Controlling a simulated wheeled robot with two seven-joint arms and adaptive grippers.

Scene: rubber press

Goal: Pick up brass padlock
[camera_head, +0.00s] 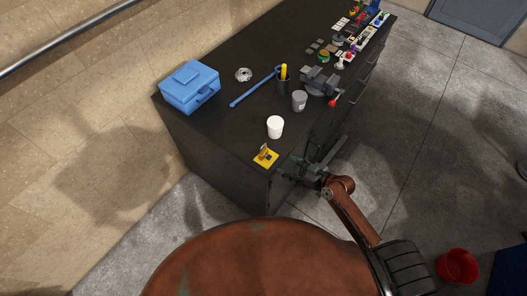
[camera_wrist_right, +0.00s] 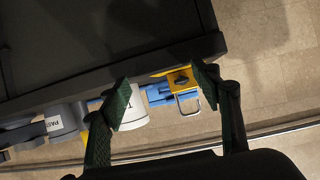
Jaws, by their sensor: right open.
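The brass padlock (camera_head: 264,151) is small and sits on a yellow square pad (camera_head: 272,164) at the near corner of the dark bench top. In the right wrist view, the padlock (camera_wrist_right: 181,79) shows a silver U-shaped shackle and lies between the fingers in the picture, nearer the right one. My right gripper (camera_head: 290,168), with green fingers, is beside the bench corner, to the right of the padlock and apart from it. In the right wrist view, this gripper (camera_wrist_right: 162,88) is open and empty. My left gripper is not in view.
A white cup (camera_head: 275,127) stands just behind the pad. A grey cup (camera_head: 299,101), a vise (camera_head: 321,82), a blue wrench-like tool (camera_head: 250,90) and a blue toolbox (camera_head: 189,88) are farther back. The bench edge (camera_wrist_right: 110,71) is close to my right fingers.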

